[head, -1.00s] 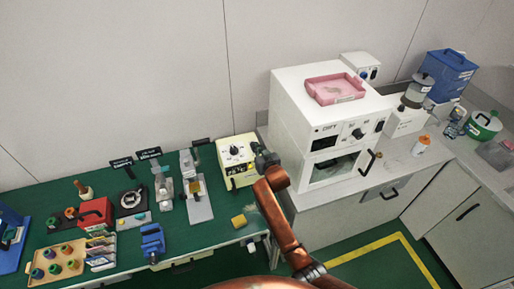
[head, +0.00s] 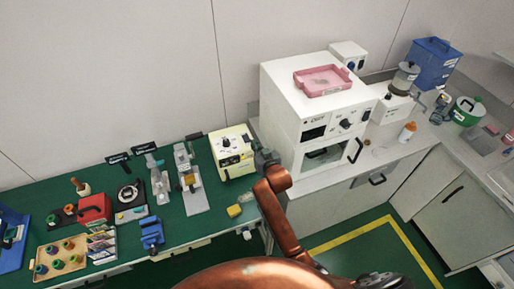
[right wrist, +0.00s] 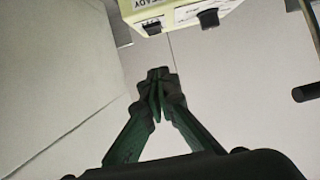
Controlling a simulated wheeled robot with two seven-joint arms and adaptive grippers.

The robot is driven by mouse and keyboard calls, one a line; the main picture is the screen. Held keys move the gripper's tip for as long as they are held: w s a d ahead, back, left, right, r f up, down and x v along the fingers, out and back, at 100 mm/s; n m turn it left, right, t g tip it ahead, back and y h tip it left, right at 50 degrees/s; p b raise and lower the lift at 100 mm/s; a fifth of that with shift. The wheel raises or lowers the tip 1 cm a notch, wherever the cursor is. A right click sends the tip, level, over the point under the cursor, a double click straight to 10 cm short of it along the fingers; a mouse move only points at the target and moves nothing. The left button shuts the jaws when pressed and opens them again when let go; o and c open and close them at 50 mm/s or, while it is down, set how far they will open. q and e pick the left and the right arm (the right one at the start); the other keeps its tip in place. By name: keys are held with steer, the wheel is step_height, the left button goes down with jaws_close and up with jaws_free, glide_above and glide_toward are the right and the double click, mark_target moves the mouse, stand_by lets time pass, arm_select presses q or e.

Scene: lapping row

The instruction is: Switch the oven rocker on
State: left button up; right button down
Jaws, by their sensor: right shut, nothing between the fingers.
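The white oven (head: 278,112) stands on the counter right of the green bench in the head view. Its front panel has a dark display, knobs and a small black rocker-like part (head: 367,115) at the right end, too small to read its position. Below is a windowed door with a black handle (head: 354,150). My right gripper (head: 265,158) is in front of the oven's left side, close to the cream box, apart from the rocker. In the right wrist view its fingers (right wrist: 158,88) are closed together and empty. My left gripper is not in view.
A cream box (head: 232,152) with a dial sits on the green bench; its lower front shows in the right wrist view (right wrist: 180,14). A pink tray (head: 322,81) lies on the oven. An orange-capped bottle (head: 407,132) stands right. The floor before the oven is clear.

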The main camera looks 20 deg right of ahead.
steer(key=shift+f+v, duration=0.2)
steer(key=shift+v, duration=1)
